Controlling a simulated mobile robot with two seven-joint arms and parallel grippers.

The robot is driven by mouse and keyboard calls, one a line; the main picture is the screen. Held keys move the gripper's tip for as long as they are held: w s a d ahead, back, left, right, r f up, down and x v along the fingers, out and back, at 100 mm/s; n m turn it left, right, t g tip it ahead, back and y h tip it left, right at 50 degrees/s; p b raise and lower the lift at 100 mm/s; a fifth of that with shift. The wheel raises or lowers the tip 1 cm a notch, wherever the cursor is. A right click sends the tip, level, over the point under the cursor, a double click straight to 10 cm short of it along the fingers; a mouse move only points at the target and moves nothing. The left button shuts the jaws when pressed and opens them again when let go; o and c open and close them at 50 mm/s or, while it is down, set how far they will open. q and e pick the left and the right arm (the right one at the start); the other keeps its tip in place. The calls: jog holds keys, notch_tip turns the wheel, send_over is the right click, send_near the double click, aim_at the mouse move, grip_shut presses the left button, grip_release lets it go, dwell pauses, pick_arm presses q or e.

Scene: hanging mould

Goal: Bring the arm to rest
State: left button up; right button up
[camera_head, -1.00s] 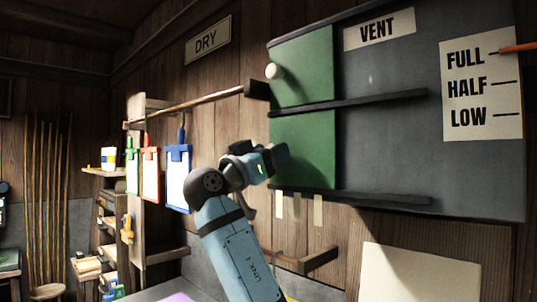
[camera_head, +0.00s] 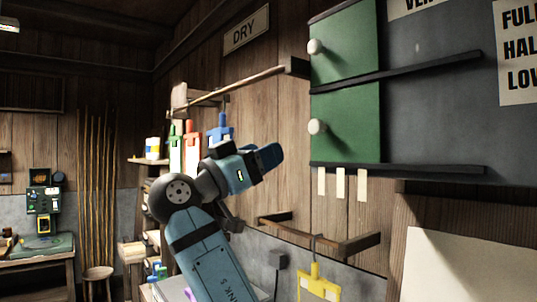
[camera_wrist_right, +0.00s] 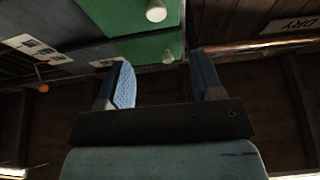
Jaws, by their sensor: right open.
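My right arm rises from the bottom of the head view. Its gripper (camera_head: 266,158) is raised in front of the wooden wall, left of and apart from the green panels. In the right wrist view the gripper (camera_wrist_right: 163,82) has its two blue fingers spread wide with nothing between them. The green sliding panel (camera_head: 345,125) carries a white round knob (camera_head: 317,126). A second green panel (camera_head: 345,45) above it has its own white knob (camera_head: 315,47). My left gripper is not in view.
A wooden rod (camera_head: 235,85) juts along the wall behind my gripper, below the DRY sign (camera_head: 246,30).

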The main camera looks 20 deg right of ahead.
dwell(0.3)
jog(key=w+d+f+n+t+y+p, duration=0.1)
jog(key=w+f+n+t+y, duration=0.3)
jog(key=f, duration=0.6)
jog(key=w+d+f+n+t+y+p, duration=0.1)
jog(key=w+d+f+n+t+y, duration=0.15)
jog(key=w+f+n, duration=0.45)
jog(key=s+f+n+y+p, duration=0.15)
jog(key=f+y, duration=0.25)
jog(key=f, duration=0.9)
jog(key=s+f+n+y+p, duration=0.1)
jog(key=s+f+n+y, duration=0.3)
jog(key=f, duration=0.9)
jog(key=s+d+f+n+g+y+p, duration=0.1)
jog(key=s+f+y, duration=0.2)
jog(key=s+f, duration=0.5)
jog(key=s+f+g+y+p, duration=0.1)
jog(key=s+f+g+y, duration=0.3)
jog(key=f, duration=0.6)
jog(key=s+d+f+y, duration=0.1)
jog(key=s+f, duration=0.3)
jog(key=s, duration=0.7)
jog(key=s+d+f+m+y+p, duration=0.1)
jog(key=s+f, duration=0.3)
jog(key=s, duration=0.6)
jog(key=shift+s+t, duration=0.35)
